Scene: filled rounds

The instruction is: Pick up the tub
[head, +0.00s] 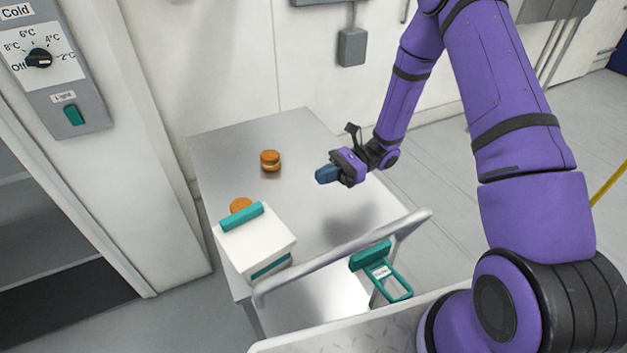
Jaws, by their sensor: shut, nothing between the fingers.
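The tub (250,241) looks like a white box with a teal strip along its top far edge and another teal part low on its near side. It stands at the near left of the metal table, partly behind a grey rail. My gripper (320,176) is shut and empty. It is above the right part of the table, to the right of and farther back than the tub, clear of it.
A brown filled round (270,161) sits on the metal table (235,140); another (241,204) is partly hidden behind the tub. A grey rail (345,255) crosses the near side, with a teal frame (388,283) by it. The table's middle is clear.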

